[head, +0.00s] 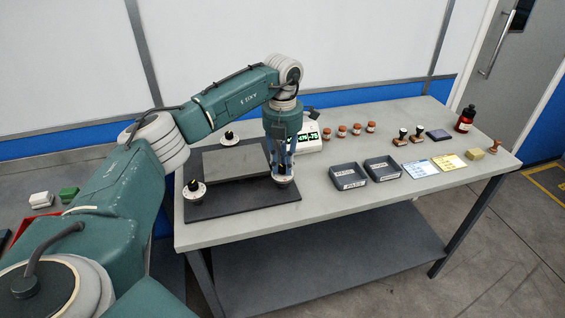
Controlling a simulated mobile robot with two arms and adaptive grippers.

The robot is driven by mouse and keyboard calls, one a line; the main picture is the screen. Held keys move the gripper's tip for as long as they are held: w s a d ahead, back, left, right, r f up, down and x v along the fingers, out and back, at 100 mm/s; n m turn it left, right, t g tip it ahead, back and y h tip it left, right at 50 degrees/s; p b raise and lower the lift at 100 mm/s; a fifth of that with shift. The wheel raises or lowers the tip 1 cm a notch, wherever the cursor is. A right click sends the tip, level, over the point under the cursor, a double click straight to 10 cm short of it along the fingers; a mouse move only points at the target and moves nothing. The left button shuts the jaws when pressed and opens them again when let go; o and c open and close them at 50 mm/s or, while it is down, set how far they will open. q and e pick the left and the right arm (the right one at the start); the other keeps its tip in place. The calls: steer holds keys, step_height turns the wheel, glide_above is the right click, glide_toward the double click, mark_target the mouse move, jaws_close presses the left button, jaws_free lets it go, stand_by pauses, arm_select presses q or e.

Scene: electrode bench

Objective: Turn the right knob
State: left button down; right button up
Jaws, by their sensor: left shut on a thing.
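A dark base plate (225,207) with a grey raised block (235,163) lies on the bench. The right knob (282,171) is at the plate's right side, on a pale round base, and is mostly hidden by my left gripper. My left gripper (282,167) points down from above and is shut on the right knob. A black knob (194,186) on a white round base is at the plate's front left. Another black knob (229,136) is at the back. My right gripper is not in view.
A display box (309,146) with green digits stands behind my left gripper. Two dark trays (348,184) (383,176) lie to its right. The bench front at centre right is clear.

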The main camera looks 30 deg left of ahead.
arm_select(q)
steer(key=m, duration=0.7)
steer(key=shift+p, duration=0.35)
steer(key=m, duration=0.3)
steer(key=shift+r+m, duration=0.1)
steer(key=shift+m, duration=0.3)
steer(key=m, duration=0.3)
steer(key=shift+m, duration=0.3)
steer(key=m, duration=0.3)
steer(key=shift+m, duration=0.3)
steer(key=m, duration=0.3)
steer(key=shift+m, duration=0.3)
steer(key=m, duration=0.6)
steer(key=shift+m, duration=0.3)
steer(key=c, duration=1.5)
jaws_free()
steer(key=shift+c, duration=0.2)
